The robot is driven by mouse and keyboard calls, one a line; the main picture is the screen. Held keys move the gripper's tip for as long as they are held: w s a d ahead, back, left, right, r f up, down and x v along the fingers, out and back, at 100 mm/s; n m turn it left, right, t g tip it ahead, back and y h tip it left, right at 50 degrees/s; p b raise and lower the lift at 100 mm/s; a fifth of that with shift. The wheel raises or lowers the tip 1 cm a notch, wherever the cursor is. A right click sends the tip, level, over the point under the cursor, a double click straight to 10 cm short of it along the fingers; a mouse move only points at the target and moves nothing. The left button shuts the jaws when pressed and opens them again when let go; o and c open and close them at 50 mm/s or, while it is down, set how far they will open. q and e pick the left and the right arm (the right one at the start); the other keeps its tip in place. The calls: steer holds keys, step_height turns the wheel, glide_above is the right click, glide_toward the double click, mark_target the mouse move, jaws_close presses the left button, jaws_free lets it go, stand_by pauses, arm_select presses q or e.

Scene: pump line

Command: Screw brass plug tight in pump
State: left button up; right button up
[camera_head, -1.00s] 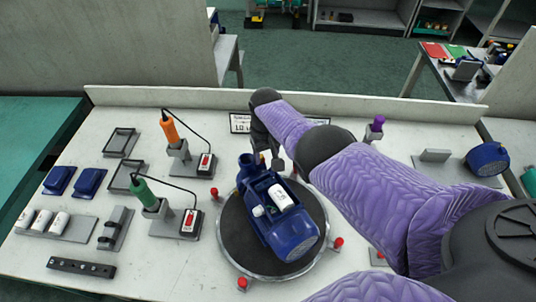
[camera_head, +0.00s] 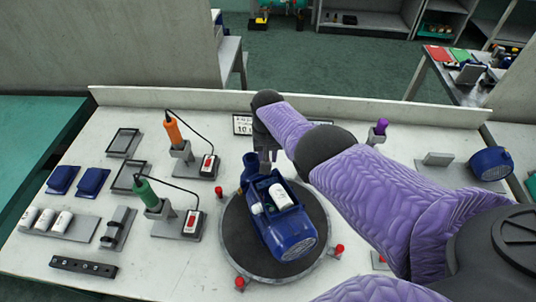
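The blue pump (camera_head: 279,215) lies on a round dark turntable (camera_head: 242,238) in the middle of the bench, with a white part (camera_head: 281,197) on its top. My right arm reaches in from the right, and my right gripper (camera_head: 268,160) points down at the far end of the pump, close to its blue port (camera_head: 249,163). The fingers are small and partly hidden, so their opening and any contact are unclear. I cannot make out the brass plug. My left gripper is not in view.
Orange (camera_head: 173,131) and green (camera_head: 146,192) corded tools stand in holders left of the turntable. Red knobs (camera_head: 337,250) surround it. A purple-handled tool (camera_head: 381,127) stands behind my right arm. Blue covers (camera_head: 92,181) and white cylinders (camera_head: 45,219) lie at left.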

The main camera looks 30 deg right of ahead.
steer(key=shift+o, duration=0.9)
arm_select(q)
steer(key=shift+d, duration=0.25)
arm_select(e)
steer(key=n, duration=0.2)
steer(key=n+b, duration=0.1)
steer(key=shift+w+d+f, duration=0.1)
steer(key=shift+w+d, duration=0.05)
steer(key=shift+d, duration=0.1)
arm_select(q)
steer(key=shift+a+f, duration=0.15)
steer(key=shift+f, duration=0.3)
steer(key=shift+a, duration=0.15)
